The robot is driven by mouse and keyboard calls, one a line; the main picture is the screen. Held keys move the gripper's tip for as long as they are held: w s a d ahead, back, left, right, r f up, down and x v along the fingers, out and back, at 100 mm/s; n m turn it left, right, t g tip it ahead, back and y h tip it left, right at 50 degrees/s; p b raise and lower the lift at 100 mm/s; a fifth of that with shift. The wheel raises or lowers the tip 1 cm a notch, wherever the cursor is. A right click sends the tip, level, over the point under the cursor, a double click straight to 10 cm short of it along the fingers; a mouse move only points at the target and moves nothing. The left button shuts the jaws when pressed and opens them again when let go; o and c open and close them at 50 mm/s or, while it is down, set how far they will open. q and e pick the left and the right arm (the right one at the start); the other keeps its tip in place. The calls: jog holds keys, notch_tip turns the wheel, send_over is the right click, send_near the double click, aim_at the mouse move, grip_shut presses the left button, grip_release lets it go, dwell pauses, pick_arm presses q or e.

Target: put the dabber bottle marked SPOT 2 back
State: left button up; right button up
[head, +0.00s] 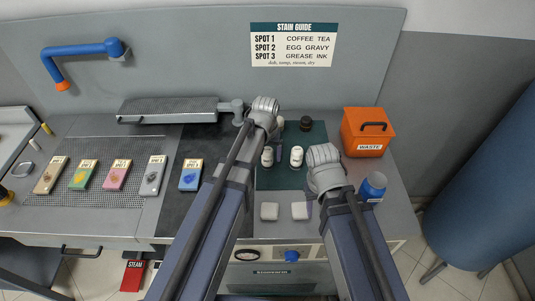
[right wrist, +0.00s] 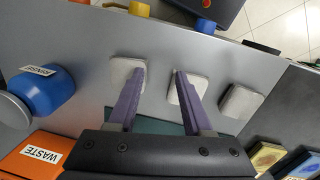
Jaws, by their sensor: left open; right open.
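Two small white dabber bottles (head: 267,157) (head: 296,157) stand side by side on the dark green mat (head: 280,181) in the head view; their markings are too small to read. A dark round-topped item (head: 306,123) stands behind them. My left gripper (head: 264,106) is at the back left of the mat, its fingers hidden. My right gripper (head: 321,160) is over the mat's right side, right of the bottles. In the right wrist view, its open, empty purple fingers (right wrist: 160,75) point toward pale square pads (right wrist: 128,76) (right wrist: 188,90).
An orange WASTE bin (head: 362,133) and a blue RINSE bottle (head: 373,186) stand on the right. Several stained swatches (head: 117,174) lie on the left. A blue hooked arm (head: 85,51) and a grey padded board (head: 172,110) are at the back. The stain guide (head: 292,45) hangs above.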

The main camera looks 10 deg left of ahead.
jog(key=shift+r, duration=0.1)
pick_arm(q)
notch_tip(320, 180, up, 12)
jog(key=s+p, duration=0.2)
jog(key=p, duration=1)
jog(key=s+d+m+g+y, duration=0.1)
jog(key=s+d+m, duration=0.2)
jog(key=s, duration=1.2)
jog(key=d, duration=0.3)
jog(key=shift+s+d+m+g, duration=0.15)
jog(key=shift+s+m+g, duration=0.15)
jog(key=shift+s+m, duration=0.1)
pick_arm(e)
notch_tip(320, 180, up, 12)
pick_arm(q)
jog(key=shift+r, duration=0.1)
jog(key=shift+s+a, duration=0.1)
jog(key=shift+a, duration=0.65)
pick_arm(e)
jog(key=shift+w+a, duration=0.1)
jog(key=shift+a, duration=0.65)
